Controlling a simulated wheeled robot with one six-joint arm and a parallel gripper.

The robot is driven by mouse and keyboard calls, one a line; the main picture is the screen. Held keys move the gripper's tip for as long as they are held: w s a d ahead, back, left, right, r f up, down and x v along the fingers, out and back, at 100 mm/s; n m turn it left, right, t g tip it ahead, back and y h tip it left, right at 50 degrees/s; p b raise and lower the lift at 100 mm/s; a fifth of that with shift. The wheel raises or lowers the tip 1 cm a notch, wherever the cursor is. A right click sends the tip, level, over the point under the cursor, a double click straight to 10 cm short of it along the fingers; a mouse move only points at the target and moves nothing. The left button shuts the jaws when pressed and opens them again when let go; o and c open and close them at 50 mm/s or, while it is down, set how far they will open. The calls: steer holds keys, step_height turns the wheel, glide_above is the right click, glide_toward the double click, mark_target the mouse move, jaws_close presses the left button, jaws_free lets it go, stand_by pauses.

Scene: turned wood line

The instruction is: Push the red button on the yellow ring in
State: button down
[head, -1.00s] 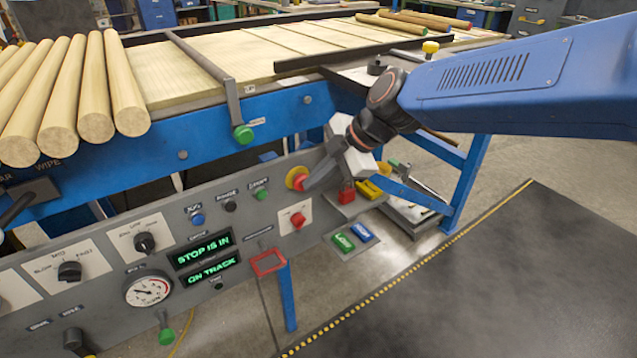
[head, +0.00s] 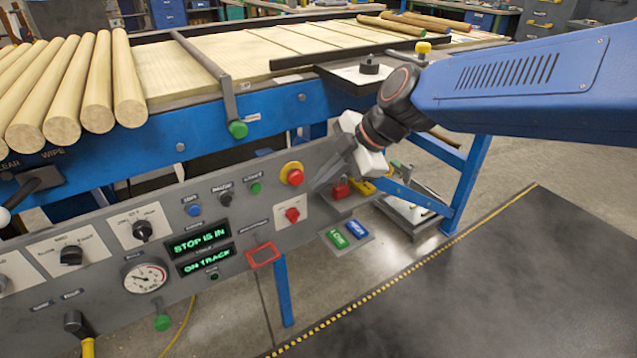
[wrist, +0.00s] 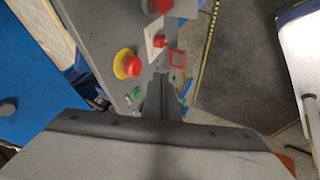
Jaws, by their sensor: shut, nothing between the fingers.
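The red button (head: 295,177) on the yellow ring (head: 286,167) is on the upper right of the grey control panel, in plain view. In the wrist view the red button (wrist: 132,66) and yellow ring (wrist: 119,63) show left of the fingertips. My gripper (head: 316,187) is shut and empty, just right of the button in the head view, with a gap between them. In the wrist view my gripper (wrist: 161,78) points at the panel beside the button. How far its tips stand off the panel I cannot tell.
A second red knob (head: 292,215) on a white plate sits just below. A small green button (head: 255,188) is to the left. A panel display (head: 198,244) reads "STOP IS IN", another (head: 206,261) "ON TRACK". A red frame (head: 263,254) is lower. Open floor lies right.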

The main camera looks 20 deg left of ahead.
steer(key=v, duration=0.8)
steer(key=shift+d, duration=0.1)
steer(key=s+d+f+m+t+h, duration=0.2)
steer(key=d+m, duration=0.5)
steer(key=d, duration=0.5)
steer(key=s+d+f+m+t+h, duration=0.15)
steer(key=d+m, duration=0.45)
steer(key=d, duration=0.6)
steer(key=s+d+f+m+h, duration=0.1)
steer(key=s+d+f+m, duration=0.2)
steer(key=d+m, duration=0.1)
steer(key=s+d+f+m+h, duration=0.1)
steer(key=s+d+f+m, duration=0.1)
steer(key=s+d+m, duration=0.2)
steer(key=s+d+f+m+t+h, duration=0.1)
steer(key=s+d+f+m+h, duration=0.1)
steer(key=d+m, duration=0.3)
steer(key=s+d+f, duration=0.1)
steer(key=d, duration=0.2)
steer(key=shift+s+d+f+m, duration=0.3)
steer(key=shift+f, duration=0.05)
steer(key=shift+a, duration=0.15)
